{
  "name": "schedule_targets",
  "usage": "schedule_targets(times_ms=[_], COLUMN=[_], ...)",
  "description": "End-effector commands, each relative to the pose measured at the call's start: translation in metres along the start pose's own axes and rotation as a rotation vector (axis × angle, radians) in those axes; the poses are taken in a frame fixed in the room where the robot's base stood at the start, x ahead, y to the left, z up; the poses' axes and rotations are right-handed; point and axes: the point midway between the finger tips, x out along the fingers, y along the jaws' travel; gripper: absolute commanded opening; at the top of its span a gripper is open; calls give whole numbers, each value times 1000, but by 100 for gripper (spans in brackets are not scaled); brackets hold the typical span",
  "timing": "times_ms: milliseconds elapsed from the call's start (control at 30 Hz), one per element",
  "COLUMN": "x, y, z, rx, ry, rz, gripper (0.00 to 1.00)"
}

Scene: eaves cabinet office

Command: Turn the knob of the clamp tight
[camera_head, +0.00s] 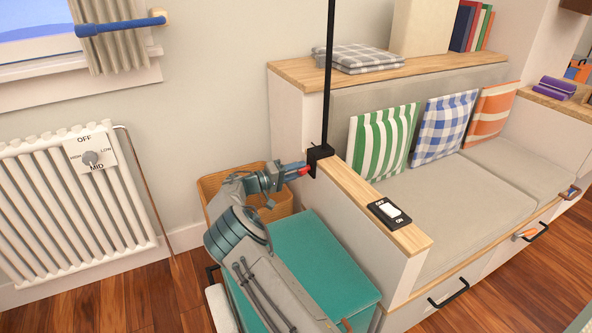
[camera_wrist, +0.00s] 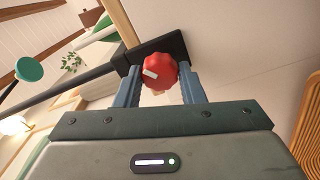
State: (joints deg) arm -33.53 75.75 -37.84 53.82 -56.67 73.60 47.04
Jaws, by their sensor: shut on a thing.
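The clamp (camera_head: 318,156) is a black block fixed at the edge of the wooden ledge, with a black pole rising from it. Its red knob (camera_head: 304,171) faces my gripper (camera_head: 297,170). In the wrist view the red knob (camera_wrist: 158,71), round with scalloped edges and a white mark at its left, sits between the two blue-grey fingers of my gripper (camera_wrist: 159,84). My gripper is shut on the knob. The black clamp body (camera_wrist: 172,46) lies behind the knob in that view.
A switch plate (camera_head: 390,212) lies on the bench's wooden arm (camera_head: 405,238). Striped and checked cushions (camera_head: 383,139) rest on the bench. A wicker basket (camera_head: 212,183) stands behind my arm, near a teal-topped surface (camera_head: 335,285). A radiator (camera_head: 70,205) is at left.

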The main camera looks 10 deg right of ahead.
Motion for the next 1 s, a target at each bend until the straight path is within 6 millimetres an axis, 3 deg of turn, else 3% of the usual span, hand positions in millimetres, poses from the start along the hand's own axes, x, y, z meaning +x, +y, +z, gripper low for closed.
schedule_targets(times_ms=[600,1000], x=[-1,-1], y=[-2,-2], z=[2,2], rx=[-578,-835], ry=[-4,-3], rz=[-2,-3], gripper=[13,13])
